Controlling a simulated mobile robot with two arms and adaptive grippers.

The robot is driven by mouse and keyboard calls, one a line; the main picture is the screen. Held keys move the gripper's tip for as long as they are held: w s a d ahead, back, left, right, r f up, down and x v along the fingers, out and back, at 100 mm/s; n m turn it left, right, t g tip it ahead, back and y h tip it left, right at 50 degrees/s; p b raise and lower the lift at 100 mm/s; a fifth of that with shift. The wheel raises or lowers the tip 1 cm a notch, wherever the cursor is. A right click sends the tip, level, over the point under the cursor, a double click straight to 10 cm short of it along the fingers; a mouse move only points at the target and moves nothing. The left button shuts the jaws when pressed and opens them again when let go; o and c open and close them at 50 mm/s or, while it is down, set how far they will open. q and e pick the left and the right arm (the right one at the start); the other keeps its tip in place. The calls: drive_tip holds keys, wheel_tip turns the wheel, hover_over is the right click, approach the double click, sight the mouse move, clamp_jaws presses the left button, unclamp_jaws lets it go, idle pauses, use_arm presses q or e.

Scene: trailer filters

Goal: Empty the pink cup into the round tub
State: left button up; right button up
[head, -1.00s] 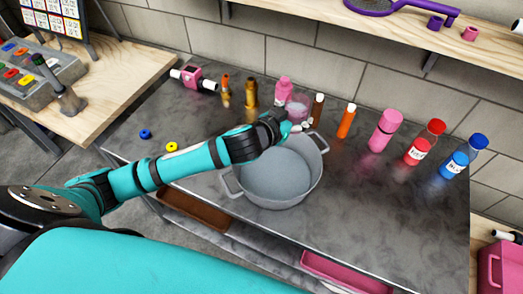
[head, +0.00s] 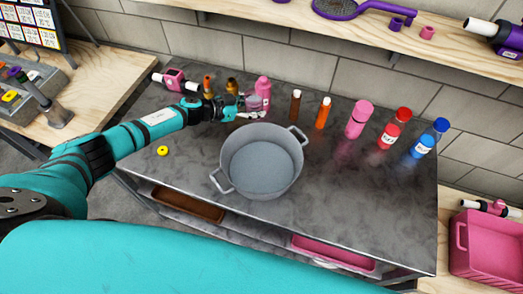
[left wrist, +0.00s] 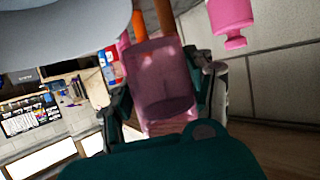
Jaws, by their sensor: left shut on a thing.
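The translucent pink cup (head: 256,103) is between the fingers of my left gripper (head: 243,110), in front of the pink bottle. My left gripper is shut on it. In the left wrist view the cup (left wrist: 163,70) fills the space between the fingers, with a darker patch low inside; I cannot tell what it contains. I cannot tell whether the cup touches the table. The round grey tub (head: 262,160) stands on the table to the right of and in front of the gripper. Its visible inside looks empty. My right gripper is not in view.
Close behind the cup stands a pink bottle (head: 263,88). A brown bottle (head: 295,103) and an orange one (head: 323,112) stand right of it, then larger pink, red and blue bottles. A yellow ring (head: 163,151) lies front left. The table right of the tub is clear.

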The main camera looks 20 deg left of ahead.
use_arm(q)
drive_tip(key=shift+s+a+f+m+g+h+p, duration=0.4)
drive_tip(key=shift+s+a+f+m+h, duration=0.1)
drive_tip(key=shift+s+a+f, duration=0.4)
drive_tip(key=shift+s+d+r, duration=0.1)
drive_tip(key=shift+s+r, duration=0.05)
drive_tip(key=shift+r, duration=0.05)
drive_tip(key=shift+s+r+m+t+p, duration=0.1)
drive_tip(key=shift+s+m+t+p, duration=0.15)
drive_tip(key=shift+m+t+p, duration=0.05)
drive_tip(key=s+d+f+m+t+y, duration=0.1)
drive_tip(key=s+m+t+b, duration=0.1)
drive_tip(key=m, duration=0.1)
drive_tip(key=shift+d+f+y, duration=0.35)
drive_tip(key=shift+y, duration=0.05)
drive_tip(key=shift+m, duration=0.3)
drive_tip(key=shift+s+d+b, duration=0.1)
drive_tip(key=shift+d+b, duration=0.05)
drive_tip(key=shift+b, duration=0.15)
drive_tip(key=shift+f+b, duration=0.15)
drive_tip(key=shift+b, duration=0.15)
